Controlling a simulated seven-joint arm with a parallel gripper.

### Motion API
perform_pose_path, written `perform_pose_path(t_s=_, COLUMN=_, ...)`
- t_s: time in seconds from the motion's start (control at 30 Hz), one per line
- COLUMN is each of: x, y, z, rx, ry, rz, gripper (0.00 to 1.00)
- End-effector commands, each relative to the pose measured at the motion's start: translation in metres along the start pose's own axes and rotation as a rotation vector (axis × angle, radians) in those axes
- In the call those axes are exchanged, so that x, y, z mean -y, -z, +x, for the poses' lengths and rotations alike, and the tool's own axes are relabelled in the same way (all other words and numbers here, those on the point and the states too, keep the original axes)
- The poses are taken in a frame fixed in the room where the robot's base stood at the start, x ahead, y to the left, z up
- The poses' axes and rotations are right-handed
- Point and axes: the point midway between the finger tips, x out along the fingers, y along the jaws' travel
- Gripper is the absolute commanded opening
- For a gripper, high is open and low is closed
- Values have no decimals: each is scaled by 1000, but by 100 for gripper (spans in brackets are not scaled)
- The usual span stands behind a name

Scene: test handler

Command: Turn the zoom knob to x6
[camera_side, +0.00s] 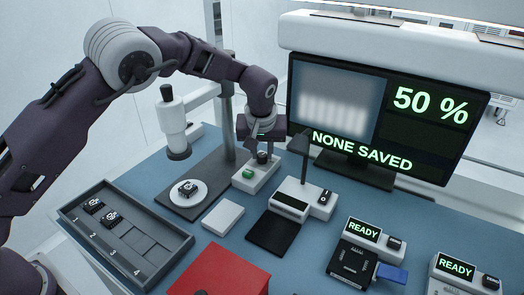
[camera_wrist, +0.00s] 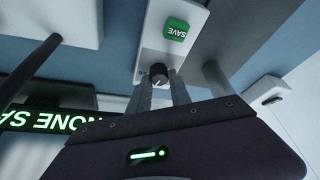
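The black knob (camera_wrist: 159,76) sits on a white control box (camera_wrist: 150,45) beside a green SAVE button (camera_wrist: 176,30). The knob also shows in the side view (camera_side: 262,157), just under my gripper. My gripper (camera_wrist: 161,88) points down at the box, its two fingers apart on either side of the knob. I cannot tell whether they touch it. A small mark beside the knob is partly hidden and too small to read. The monitor (camera_side: 376,112) shows a blurred picture, "50 %" and "NONE SAVED".
A microscope (camera_side: 173,125) stands left of the box, with a chip (camera_side: 187,189) on its round white stage. A numbered tray (camera_side: 165,225), a red box (camera_side: 222,272), a white device (camera_side: 297,196) and READY units (camera_side: 362,232) surround it. Blue mat shows between them.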

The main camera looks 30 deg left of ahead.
Motion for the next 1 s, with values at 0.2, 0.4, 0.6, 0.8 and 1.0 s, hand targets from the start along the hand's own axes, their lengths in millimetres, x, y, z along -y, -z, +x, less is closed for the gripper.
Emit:
perform_pose_path(t_s=0.2, x=0, y=0, z=0, rx=1, ry=0, rz=2, gripper=0)
perform_pose_path(t_s=0.4, x=1, y=0, z=0, rx=2, ry=-18, rz=44, gripper=0)
perform_pose_path(t_s=0.6, x=2, y=0, z=0, rx=2, ry=-67, rz=161, gripper=0)
perform_pose_path(t_s=0.8, x=2, y=1, z=0, rx=2, ry=-134, rz=319, gripper=0)
perform_pose_path(t_s=1.0, x=3, y=1, z=0, rx=2, ry=-196, rz=471, gripper=0)
